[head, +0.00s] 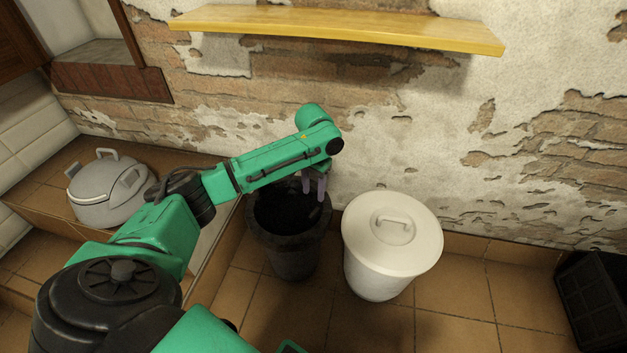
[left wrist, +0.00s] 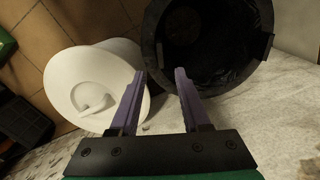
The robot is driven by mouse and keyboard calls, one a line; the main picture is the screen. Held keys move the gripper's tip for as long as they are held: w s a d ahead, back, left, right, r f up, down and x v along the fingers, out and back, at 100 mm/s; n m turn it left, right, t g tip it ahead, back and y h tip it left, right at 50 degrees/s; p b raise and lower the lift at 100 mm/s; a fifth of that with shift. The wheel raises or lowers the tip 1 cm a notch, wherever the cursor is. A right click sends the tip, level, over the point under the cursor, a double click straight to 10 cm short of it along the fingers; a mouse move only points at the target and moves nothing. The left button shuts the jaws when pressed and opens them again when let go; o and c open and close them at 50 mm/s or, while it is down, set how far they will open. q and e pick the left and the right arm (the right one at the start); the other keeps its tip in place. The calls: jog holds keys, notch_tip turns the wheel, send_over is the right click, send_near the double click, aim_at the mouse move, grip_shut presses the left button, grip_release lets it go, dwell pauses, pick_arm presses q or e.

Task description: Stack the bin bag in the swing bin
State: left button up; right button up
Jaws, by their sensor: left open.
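A black open-topped bin (head: 284,258) stands on the tiled floor against the wall. It also shows in the left wrist view (left wrist: 152,38). Dark, glossy, creased material, which looks like a black bin bag (left wrist: 222,60), lies inside it; its outline is hard to make out. My left gripper (head: 314,190) is above the far right part of the bin's mouth, fingers pointing down. In the left wrist view its two purple fingers (left wrist: 161,74) are apart with nothing between them. My right gripper is not in view.
A white bin with a handled lid (head: 368,262) stands just right of the black bin. A grey lidded pot (head: 100,196) sits on a tiled ledge at left. A yellow shelf (head: 340,25) is on the wall above. A black crate (head: 592,300) is at far right.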

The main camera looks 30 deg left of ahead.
pick_arm(q)
jog(key=s+d+f+m+h, duration=0.1)
jog(key=s+d+f+m, duration=0.1)
jog(key=s+d+f, duration=0.4)
jog(key=s+d+f+m+h, duration=0.15)
jog(key=s+d, duration=0.25)
jog(key=d, duration=0.5)
jog(key=s+a+n+t+y, duration=0.1)
jog(key=s+a, duration=0.5)
jog(key=s, duration=0.7)
jog(key=shift+s+n+t, duration=0.2)
jog(key=shift+n+t, duration=0.25)
jog(key=shift+t, duration=0.05)
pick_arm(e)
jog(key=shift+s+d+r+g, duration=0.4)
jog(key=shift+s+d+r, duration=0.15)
pick_arm(q)
jog(key=shift+r, duration=0.1)
